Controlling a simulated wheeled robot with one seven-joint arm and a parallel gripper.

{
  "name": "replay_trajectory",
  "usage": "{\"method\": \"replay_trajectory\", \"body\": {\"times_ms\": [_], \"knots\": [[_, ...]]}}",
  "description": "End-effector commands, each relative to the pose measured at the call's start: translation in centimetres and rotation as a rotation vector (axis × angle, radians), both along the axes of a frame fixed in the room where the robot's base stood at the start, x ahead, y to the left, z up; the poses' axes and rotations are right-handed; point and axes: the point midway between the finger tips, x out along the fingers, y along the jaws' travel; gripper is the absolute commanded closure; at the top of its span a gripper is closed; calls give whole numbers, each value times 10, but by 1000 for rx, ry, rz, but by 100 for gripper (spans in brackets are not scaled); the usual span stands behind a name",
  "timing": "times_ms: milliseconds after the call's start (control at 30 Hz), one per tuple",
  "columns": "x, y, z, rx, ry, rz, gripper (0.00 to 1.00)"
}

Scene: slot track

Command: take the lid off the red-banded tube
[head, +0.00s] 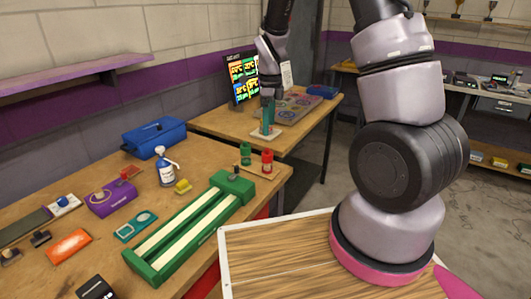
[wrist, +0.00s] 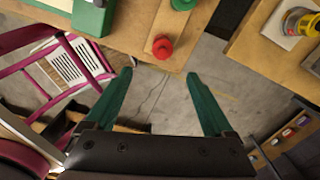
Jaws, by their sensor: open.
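A small red tube (head: 267,161) stands upright on a wooden strip at the right end of the near workbench. In the wrist view its round red top (wrist: 163,46) shows from above. I cannot make out a separate band or the lid's edge. A green tube (head: 245,154) stands just left of it; in the wrist view it shows at the top edge (wrist: 184,4). My gripper (head: 267,125) has teal fingers, hangs pointing down and looks empty. In the wrist view my gripper (wrist: 158,74) is open, with the red top just beyond the fingertips, not between them.
A green slotted track (head: 190,230) lies left of the tubes. A spray bottle (head: 166,168) and blue case (head: 154,137) stand further back. A yellow and red item on a pale plate (wrist: 296,22) sits on another table. Floor shows below my fingers.

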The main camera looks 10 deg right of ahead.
Motion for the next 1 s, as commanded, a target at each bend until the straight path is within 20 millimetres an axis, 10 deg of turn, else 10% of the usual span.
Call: {"method": "replay_trajectory", "body": {"times_ms": [1000], "knots": [[5, 3, -120, -11, 15, -46, 13]]}}
